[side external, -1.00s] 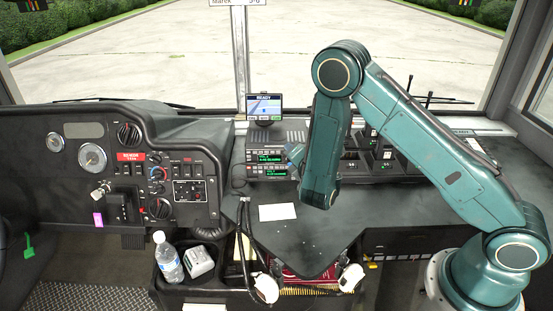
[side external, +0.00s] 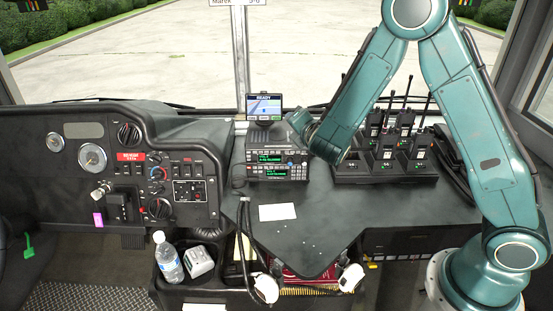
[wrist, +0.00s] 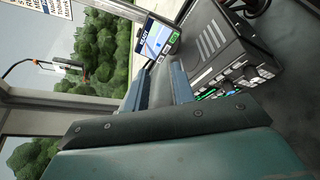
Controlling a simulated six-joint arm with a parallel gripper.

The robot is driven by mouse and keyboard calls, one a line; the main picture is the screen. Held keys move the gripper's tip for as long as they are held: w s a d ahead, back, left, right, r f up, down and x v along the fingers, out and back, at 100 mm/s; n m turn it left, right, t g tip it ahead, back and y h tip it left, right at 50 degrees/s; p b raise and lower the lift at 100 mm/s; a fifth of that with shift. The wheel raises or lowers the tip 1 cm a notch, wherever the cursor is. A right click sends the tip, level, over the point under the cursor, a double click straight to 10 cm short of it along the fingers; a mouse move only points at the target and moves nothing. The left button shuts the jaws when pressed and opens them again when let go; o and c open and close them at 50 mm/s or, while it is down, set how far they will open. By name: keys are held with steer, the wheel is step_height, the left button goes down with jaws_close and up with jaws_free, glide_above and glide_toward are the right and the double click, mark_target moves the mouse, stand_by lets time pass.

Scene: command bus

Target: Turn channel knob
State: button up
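Two stacked black radios with green displays, an upper radio (side external: 266,157) and a lower radio (side external: 264,174), sit on the dash in the side view. Their fronts carry small buttons and knobs, too small to tell which is the channel knob. In the wrist view the radio (wrist: 222,48) is at the right, tilted in the picture, with a dark round knob (wrist: 265,72) near the right end of its front. My gripper (wrist: 157,80) shows its two fingers apart with nothing between them. In the side view my gripper (side external: 298,121) is above and behind the upper radio's right side, apart from the knobs.
A small screen (side external: 264,105) stands behind the radios. A charger rack (side external: 385,168) with several handheld radios is to their right. A white card (side external: 277,212) lies in front on the dark dash. A cable (side external: 241,215) hangs at the left of the radios.

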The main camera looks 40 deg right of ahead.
step_height(320, 180, up, 6)
glide_above(290, 161)
steer(key=s, duration=0.2)
steer(key=shift+s+a+r, duration=0.1)
steer(key=shift+a, duration=0.25)
steer(key=a+f+n+g+y, duration=0.1)
steer(key=f+n+g, duration=0.1)
steer(key=g, duration=0.1)
steer(key=s+a+f+n+g+y, duration=0.1)
steer(key=n+g, duration=0.1)
steer(key=g, duration=0.1)
steer(key=s+f+n+g+y, duration=0.1)
steer(key=f+n+g+y, duration=0.1)
steer(key=n+g, duration=0.1)
steer(key=shift+s+a+f+g, duration=0.15)
steer(key=shift+a+f+g, duration=0.2)
steer(key=shift+g, duration=0.25)
steer(key=x, duration=1.3)
steer(key=shift+f, duration=0.4)
